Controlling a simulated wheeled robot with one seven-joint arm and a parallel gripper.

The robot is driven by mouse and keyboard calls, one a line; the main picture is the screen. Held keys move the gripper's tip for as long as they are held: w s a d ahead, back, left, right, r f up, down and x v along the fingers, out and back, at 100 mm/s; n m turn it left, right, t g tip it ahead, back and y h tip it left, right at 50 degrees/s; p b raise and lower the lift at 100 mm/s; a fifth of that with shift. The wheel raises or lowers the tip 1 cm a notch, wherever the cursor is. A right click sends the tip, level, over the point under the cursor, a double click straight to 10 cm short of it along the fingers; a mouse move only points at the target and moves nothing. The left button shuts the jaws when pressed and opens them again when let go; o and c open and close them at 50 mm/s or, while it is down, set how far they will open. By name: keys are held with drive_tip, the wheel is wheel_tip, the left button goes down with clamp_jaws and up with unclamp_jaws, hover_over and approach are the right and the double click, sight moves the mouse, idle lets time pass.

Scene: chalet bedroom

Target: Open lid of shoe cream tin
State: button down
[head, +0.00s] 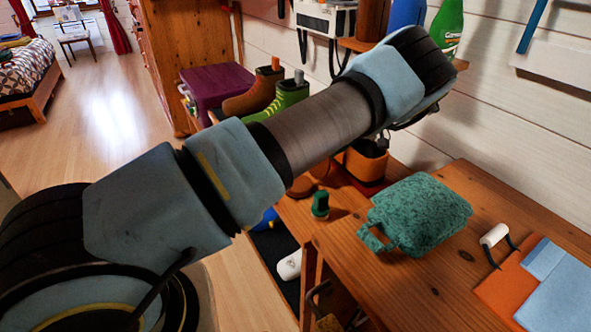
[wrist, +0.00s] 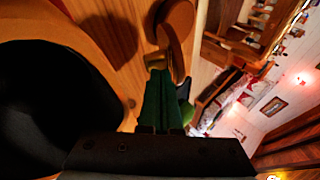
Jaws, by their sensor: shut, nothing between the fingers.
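A brown round tin-like thing (wrist: 177,24), likely the shoe cream tin, shows at the top middle of the wrist view. It appears as a rounded disc with a second, narrower brown part below it; I cannot tell whether this is a raised lid. My gripper (wrist: 157,68) is shut and empty, its green fingers pointing at the tin's near edge. I cannot tell whether they touch it.
An orange-brown boot-like thing with a dark opening (head: 365,162) stands close to my gripper. Blue and orange folders (head: 555,290) lie at right.

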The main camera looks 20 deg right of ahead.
drive_tip(key=shift+r, duration=0.15)
drive_tip(key=shift+r, duration=0.6)
drive_tip(key=shift+f, duration=0.1)
